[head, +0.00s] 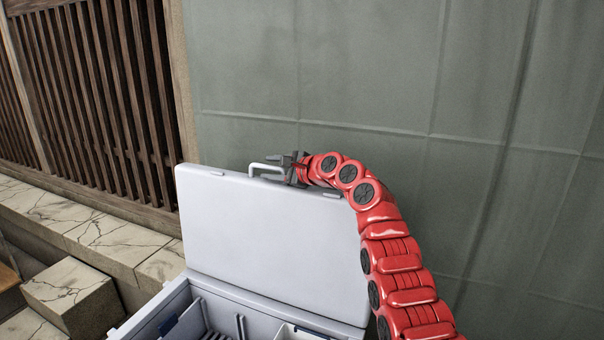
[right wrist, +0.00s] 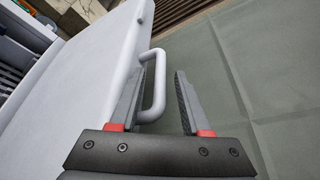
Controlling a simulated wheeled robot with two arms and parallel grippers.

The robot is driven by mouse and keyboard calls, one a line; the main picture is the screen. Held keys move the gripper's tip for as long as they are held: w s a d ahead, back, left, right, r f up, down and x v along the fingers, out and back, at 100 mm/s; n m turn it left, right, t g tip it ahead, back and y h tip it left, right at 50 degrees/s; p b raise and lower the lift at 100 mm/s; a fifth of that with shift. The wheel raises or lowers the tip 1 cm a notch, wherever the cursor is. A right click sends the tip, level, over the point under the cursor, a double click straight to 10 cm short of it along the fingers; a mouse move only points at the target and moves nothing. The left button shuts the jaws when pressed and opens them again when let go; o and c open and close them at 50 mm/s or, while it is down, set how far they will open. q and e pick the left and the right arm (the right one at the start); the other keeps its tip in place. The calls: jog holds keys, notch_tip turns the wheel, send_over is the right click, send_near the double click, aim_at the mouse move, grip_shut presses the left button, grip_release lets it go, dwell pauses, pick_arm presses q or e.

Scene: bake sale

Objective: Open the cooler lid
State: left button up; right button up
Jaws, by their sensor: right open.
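The cooler lid (head: 265,240) stands raised, close to upright, at the back of the cooler (head: 165,308) in the head view, so the cooler is open. A white loop handle (head: 264,168) sticks out at the lid's top edge. My right gripper (head: 285,160) is at the lid's top edge beside the handle. In the right wrist view the fingers (right wrist: 165,95) are apart, with the lid (right wrist: 85,80) to their left. The left finger lies within the handle loop (right wrist: 158,85); I cannot tell whether it touches. My left gripper is not in view.
The cooler's inside shows dividers (head: 240,325) and compartments. A grey-green wall (head: 400,80) stands behind the lid. A wooden slatted screen (head: 95,95) and cracked stone steps (head: 70,290) are at the left.

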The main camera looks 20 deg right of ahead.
jog(key=b+v, duration=0.6)
jog(key=v, duration=1)
jog(key=shift+d+b, duration=0.2)
jog(key=shift+b, duration=0.15)
jog(key=shift+s+f, duration=0.1)
jog(key=shift+s, duration=0.05)
